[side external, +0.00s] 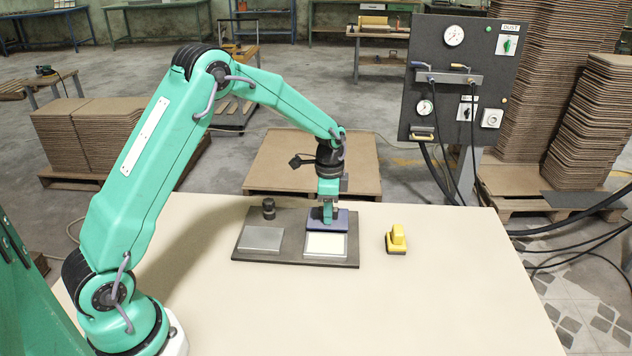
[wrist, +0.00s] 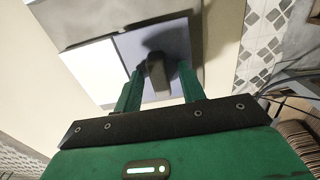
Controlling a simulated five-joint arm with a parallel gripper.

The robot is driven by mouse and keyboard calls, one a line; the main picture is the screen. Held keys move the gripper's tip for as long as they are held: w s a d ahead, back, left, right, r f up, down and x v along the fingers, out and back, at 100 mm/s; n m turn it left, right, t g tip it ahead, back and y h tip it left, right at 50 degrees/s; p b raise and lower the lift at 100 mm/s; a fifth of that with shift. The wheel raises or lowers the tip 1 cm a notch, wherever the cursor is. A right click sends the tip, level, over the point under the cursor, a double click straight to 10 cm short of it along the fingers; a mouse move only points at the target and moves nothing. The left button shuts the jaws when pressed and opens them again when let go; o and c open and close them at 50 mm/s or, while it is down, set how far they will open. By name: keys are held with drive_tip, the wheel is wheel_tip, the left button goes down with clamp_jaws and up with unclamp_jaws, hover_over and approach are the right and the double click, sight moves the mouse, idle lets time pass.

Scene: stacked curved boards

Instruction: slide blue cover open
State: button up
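The blue cover (side external: 341,224) lies on a dark base board (side external: 292,259), over the far part of its right-hand compartment. A pale cream area (side external: 325,244) shows in front of the cover. In the wrist view the blue cover (wrist: 181,42) lies beside the white area (wrist: 95,72). A dark handle (wrist: 158,75) stands up from the cover. My gripper (wrist: 161,72) has its two green fingers on either side of the handle, with small gaps showing, so it looks open. In the side view my gripper (side external: 328,212) is low over the cover and hides the handle.
A grey cover (side external: 261,240) and a dark round knob (side external: 268,208) sit on the left of the board. A yellow and black block (side external: 397,239) stands on the table (side external: 430,300) to the right. The front of the table is clear.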

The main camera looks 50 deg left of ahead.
drive_tip(key=shift+r, duration=3.5)
drive_tip(key=shift+s, duration=0.1)
drive_tip(key=shift+s+d+r, duration=0.1)
drive_tip(key=shift+s+r, duration=0.15)
drive_tip(key=shift+r, duration=0.3)
drive_tip(key=s+d+r+n+t, duration=0.2)
drive_tip(key=s+r+n, duration=0.1)
drive_tip(key=s+r, duration=0.55)
drive_tip(key=s+d+r+n+t, duration=0.25)
drive_tip(key=s+r, duration=0.35)
drive_tip(key=s, duration=0.5)
drive_tip(key=s+f+n+t, duration=0.1)
drive_tip(key=s+n, duration=0.2)
drive_tip(key=s, duration=0.5)
drive_tip(key=shift+d+f, duration=0.3)
drive_tip(key=shift+d, duration=0.05)
